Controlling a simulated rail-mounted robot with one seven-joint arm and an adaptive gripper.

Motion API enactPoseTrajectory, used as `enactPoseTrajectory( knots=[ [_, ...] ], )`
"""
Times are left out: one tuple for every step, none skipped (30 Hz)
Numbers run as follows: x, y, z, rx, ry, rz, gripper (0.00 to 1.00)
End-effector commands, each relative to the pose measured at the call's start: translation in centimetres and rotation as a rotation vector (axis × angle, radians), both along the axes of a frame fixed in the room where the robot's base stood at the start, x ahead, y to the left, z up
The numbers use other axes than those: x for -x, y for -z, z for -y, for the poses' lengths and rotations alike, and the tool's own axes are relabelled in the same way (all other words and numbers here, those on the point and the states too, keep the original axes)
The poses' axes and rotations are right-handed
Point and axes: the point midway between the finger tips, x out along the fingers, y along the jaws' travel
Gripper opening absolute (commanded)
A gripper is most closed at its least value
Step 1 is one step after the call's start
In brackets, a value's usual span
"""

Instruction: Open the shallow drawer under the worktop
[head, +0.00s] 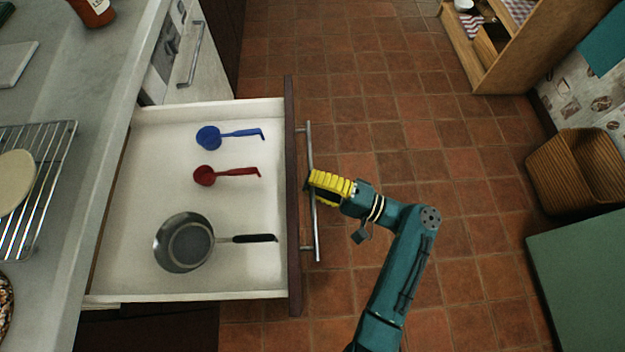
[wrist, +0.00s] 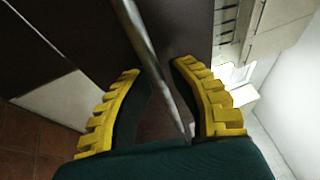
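The shallow drawer (head: 140,200) under the worktop stands pulled far out, its white inside in full view in the head view. Its dark front (head: 293,225) carries a long metal bar handle (head: 316,235). My gripper (head: 311,184) is at the middle of that handle. In the wrist view the handle bar (wrist: 143,42) runs slantwise between the two yellow-ridged fingers of my gripper (wrist: 160,70). The fingers stand apart with some gap beside the bar, so the gripper looks open around it; firm contact is not visible.
A blue scoop (head: 208,137), a red scoop (head: 205,175) and a small frying pan (head: 184,243) lie in the drawer. The grey worktop (head: 100,85) holds a wire rack (head: 45,200). Tiled floor (head: 440,150) is clear right of the drawer. A wicker basket (head: 575,170) stands farther right.

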Motion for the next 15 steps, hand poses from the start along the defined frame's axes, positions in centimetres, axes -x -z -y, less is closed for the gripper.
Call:
enactPoseTrajectory(
  knots=[
    [0.0,0.0,0.0,0.000,0.000,0.001,0.32],
    [0.0,0.0,0.0,0.000,0.000,0.000,0.38],
    [0.0,0.0,0.0,0.000,0.000,0.000,0.39],
    [0.0,0.0,0.0,0.000,0.000,0.000,0.39],
    [0.0,0.0,0.0,0.000,0.000,0.000,0.39],
    [0.0,0.0,0.0,0.000,0.000,0.000,0.39],
    [0.0,0.0,0.0,0.000,0.000,0.000,0.39],
    [0.0,0.0,0.0,0.000,0.000,0.000,0.39],
    [0.0,0.0,0.0,0.000,0.000,0.000,0.39],
    [0.0,0.0,0.0,0.000,0.000,0.000,0.39],
    [0.0,0.0,0.1,0.000,0.000,0.000,0.39],
    [0.1,0.1,0.3,0.000,0.001,0.000,0.39],
    [0.2,0.1,0.6,0.000,0.003,-0.001,0.39],
    [0.3,0.2,1.0,0.000,0.004,-0.001,0.39],
    [0.6,0.3,1.6,0.000,0.004,-0.001,0.39]
  ],
)
